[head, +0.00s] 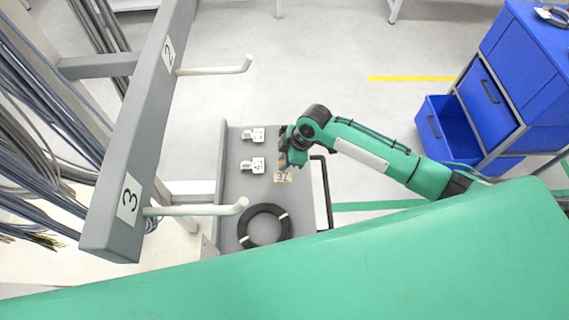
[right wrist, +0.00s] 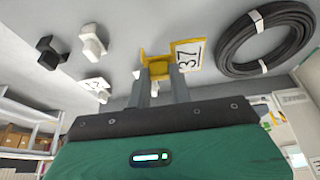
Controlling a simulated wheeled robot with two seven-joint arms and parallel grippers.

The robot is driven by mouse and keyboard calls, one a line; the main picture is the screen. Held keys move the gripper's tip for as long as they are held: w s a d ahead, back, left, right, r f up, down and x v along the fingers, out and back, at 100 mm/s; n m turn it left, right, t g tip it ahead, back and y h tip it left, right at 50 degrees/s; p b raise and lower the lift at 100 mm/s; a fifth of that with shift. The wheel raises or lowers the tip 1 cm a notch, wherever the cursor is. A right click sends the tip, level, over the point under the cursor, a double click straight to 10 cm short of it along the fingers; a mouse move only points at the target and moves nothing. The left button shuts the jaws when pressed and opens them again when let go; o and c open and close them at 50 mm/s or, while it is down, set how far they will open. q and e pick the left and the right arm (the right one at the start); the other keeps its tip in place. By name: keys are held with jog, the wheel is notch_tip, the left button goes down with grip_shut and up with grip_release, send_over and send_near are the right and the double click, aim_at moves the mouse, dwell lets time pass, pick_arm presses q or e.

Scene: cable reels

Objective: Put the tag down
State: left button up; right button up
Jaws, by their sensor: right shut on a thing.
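A yellow tag with a white plate numbered 37 (head: 283,177) is held in my right gripper (head: 287,163) over the grey shelf (head: 232,200). In the right wrist view the tag's number plate (right wrist: 188,56) sticks out to one side of the closed fingers (right wrist: 160,85). I cannot tell whether the tag touches the shelf. A black cable coil (head: 245,228) with white ties lies on the shelf near the tag, apart from it; it also shows in the right wrist view (right wrist: 232,62). My left gripper is not in view.
A grey rack with white hooks (head: 195,210) and signs 2 and 3 stands at left. A blue drawer cabinet (head: 525,75) stands at right. Bare shelf lies between the white tags and coil.

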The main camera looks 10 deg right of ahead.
notch_tip(320, 180, down, 3)
jog(key=shift+f+p, duration=0.1)
jog(key=shift+p, duration=0.3)
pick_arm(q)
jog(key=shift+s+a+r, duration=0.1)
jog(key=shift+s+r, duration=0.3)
pick_arm(e)
jog(key=shift+f, duration=0.4)
jog(key=shift+f, duration=0.1)
jog(key=o, duration=0.9)
